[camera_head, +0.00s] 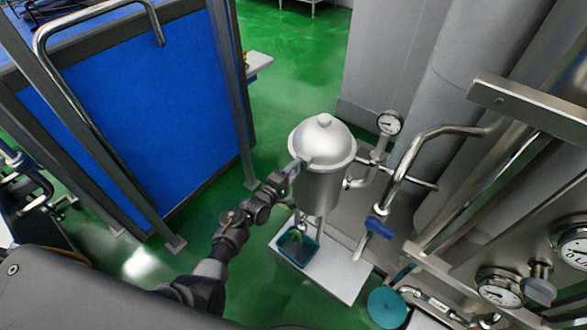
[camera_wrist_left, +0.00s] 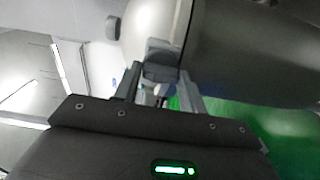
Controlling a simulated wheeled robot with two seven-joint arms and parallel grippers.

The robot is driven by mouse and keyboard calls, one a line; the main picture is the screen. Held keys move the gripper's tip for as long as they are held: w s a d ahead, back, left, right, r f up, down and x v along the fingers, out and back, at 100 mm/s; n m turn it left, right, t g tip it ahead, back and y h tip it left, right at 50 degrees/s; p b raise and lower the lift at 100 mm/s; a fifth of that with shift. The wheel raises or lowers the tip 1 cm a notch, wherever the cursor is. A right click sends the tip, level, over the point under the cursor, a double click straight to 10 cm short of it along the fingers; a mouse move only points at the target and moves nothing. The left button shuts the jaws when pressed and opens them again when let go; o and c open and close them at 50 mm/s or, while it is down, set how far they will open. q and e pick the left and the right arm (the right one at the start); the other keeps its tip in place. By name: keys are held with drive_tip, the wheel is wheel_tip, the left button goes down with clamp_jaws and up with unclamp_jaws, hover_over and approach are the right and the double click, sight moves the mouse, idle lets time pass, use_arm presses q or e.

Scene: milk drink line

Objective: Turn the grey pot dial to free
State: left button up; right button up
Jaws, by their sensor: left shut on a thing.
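The grey metal pot (camera_head: 322,185) with a domed lid stands upright on a white stand near the middle of the head view. My left gripper (camera_head: 296,167) reaches its near left side, just below the lid rim. In the left wrist view, the fingers (camera_wrist_left: 161,82) are shut on a small grey block, the pot dial (camera_wrist_left: 161,62), against the pot's large curved body (camera_wrist_left: 245,45). The dial is hard to make out behind the gripper in the head view, and I cannot read its setting. My right gripper is out of view.
A teal container (camera_head: 298,246) sits on the white stand (camera_head: 335,282) below the pot. A gauge (camera_head: 389,123), pipes and a blue-handled valve (camera_head: 379,228) are close on the right. A blue-panelled frame (camera_head: 140,120) stands left. Green floor (camera_head: 285,65) is open behind.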

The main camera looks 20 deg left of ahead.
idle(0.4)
use_arm(q)
drive_tip(key=o, duration=0.9)
drive_tip(key=v, duration=1)
drive_tip(key=shift+s+a+b, duration=0.15)
drive_tip(key=shift+s+b, duration=0.2)
